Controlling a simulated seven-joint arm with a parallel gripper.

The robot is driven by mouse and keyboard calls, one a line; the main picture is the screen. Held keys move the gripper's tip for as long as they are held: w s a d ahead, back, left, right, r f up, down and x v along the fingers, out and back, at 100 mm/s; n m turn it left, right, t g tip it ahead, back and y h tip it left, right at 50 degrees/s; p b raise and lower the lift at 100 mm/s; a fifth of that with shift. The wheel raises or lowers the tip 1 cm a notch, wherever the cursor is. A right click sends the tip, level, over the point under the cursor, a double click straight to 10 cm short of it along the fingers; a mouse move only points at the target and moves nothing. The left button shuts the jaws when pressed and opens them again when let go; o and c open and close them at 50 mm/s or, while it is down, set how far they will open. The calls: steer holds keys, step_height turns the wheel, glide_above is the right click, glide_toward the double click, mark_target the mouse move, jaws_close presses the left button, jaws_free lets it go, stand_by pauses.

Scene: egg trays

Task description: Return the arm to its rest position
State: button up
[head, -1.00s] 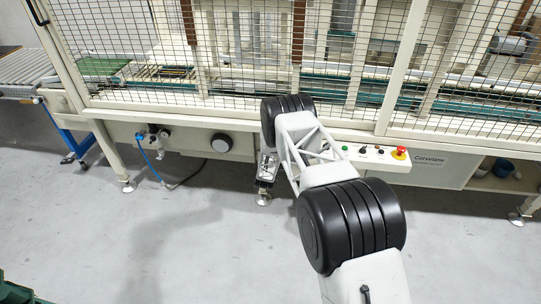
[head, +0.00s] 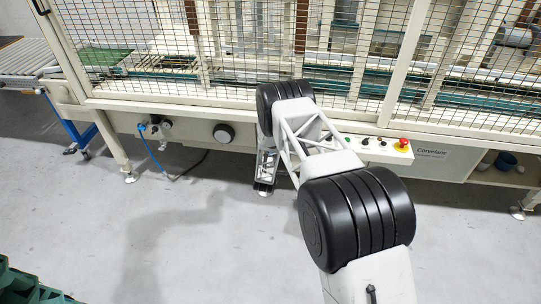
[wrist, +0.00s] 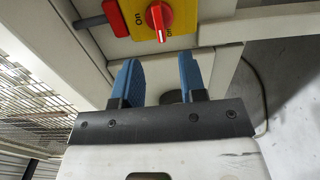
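My arm reaches from the lower right of the head view toward the front of a caged machine. My gripper (wrist: 160,82) shows in the wrist view with two blue fingers standing apart and nothing between them. Beyond the fingers in the wrist view is a machine panel with a red rotary switch (wrist: 159,16) on a yellow plate.
The machine's mesh cage (head: 250,45) spans the back. A control panel with a red emergency button (head: 402,143) sits just right of my arm. A roller conveyor (head: 25,58) is at the left. Green trays (head: 30,284) show at the lower left.

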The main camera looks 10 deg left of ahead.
steer(key=shift+r, duration=0.1)
stand_by(0.3)
